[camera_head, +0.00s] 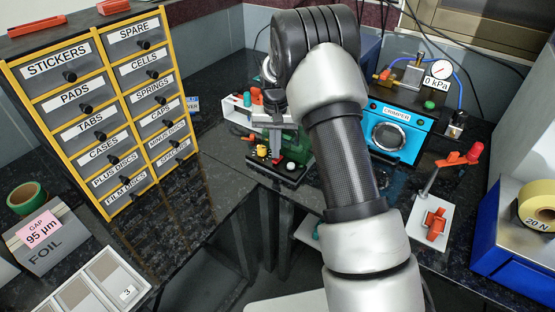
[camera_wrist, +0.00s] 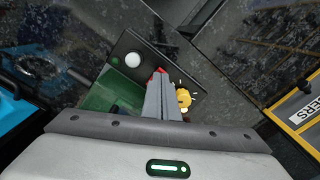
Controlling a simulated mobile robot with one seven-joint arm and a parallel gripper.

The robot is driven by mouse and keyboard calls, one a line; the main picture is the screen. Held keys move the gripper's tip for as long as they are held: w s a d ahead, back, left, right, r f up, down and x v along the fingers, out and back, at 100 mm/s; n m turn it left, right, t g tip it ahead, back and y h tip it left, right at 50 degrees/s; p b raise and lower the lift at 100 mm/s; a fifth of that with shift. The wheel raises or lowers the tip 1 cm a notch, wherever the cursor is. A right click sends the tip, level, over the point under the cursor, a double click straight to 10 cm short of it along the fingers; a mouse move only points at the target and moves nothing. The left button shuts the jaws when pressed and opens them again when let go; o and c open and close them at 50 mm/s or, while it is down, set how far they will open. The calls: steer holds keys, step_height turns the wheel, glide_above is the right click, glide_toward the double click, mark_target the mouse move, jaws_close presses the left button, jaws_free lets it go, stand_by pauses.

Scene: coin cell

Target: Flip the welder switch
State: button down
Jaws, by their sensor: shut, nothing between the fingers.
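The welder is a green machine with a black front panel (camera_head: 292,172), partly hidden behind my arm in the head view. The panel carries a yellow knob (camera_head: 262,151), a red part and a white part. In the wrist view the yellow knob (camera_wrist: 184,98) has a dial around it, and a white round part (camera_wrist: 132,60) sits at the other side. A small red part (camera_wrist: 153,75), perhaps the switch, shows between them, mostly covered by my fingers. My gripper (camera_wrist: 158,80) is shut and empty, its tips over the panel at the red part. Contact and the switch's position cannot be told.
A blue crimper (camera_head: 392,132) stands right of my arm. A drawer cabinet (camera_head: 100,100) is at the left. A stand with red-orange parts (camera_head: 437,222) and a blue block with a tape roll (camera_head: 510,240) are at the right.

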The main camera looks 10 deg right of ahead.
steer(key=shift+f+b, duration=0.45)
steer(key=shift+f, duration=0.35)
stand_by(0.5)
steer(key=shift+r, duration=0.15)
step_height(320, 180, up, 7)
steer(key=p, duration=0.4)
stand_by(0.4)
steer(key=shift+p, duration=0.3)
steer(key=s+r+t+p, duration=0.1)
steer(key=s+r, duration=0.3)
steer(key=r, duration=0.4)
steer(key=s+r+n+t+p, duration=0.15)
steer(key=s+r, duration=0.25)
steer(key=r, duration=0.4)
steer(key=s+r+p, duration=0.2)
steer(key=s+r, duration=0.2)
steer(key=r, duration=0.4)
steer(key=s+r+t+p, duration=0.1)
steer(key=s+r, duration=0.3)
steer(key=s, duration=0.7)
steer(key=s+r+n+t+p, duration=0.1)
steer(key=s+r+t+p, duration=0.1)
steer(key=s, duration=0.9)
step_height(320, 180, up, 3)
steer(key=shift+d+f+p, duration=0.2)
steer(key=shift+d+p, duration=0.2)
steer(key=shift+p, duration=0.3)
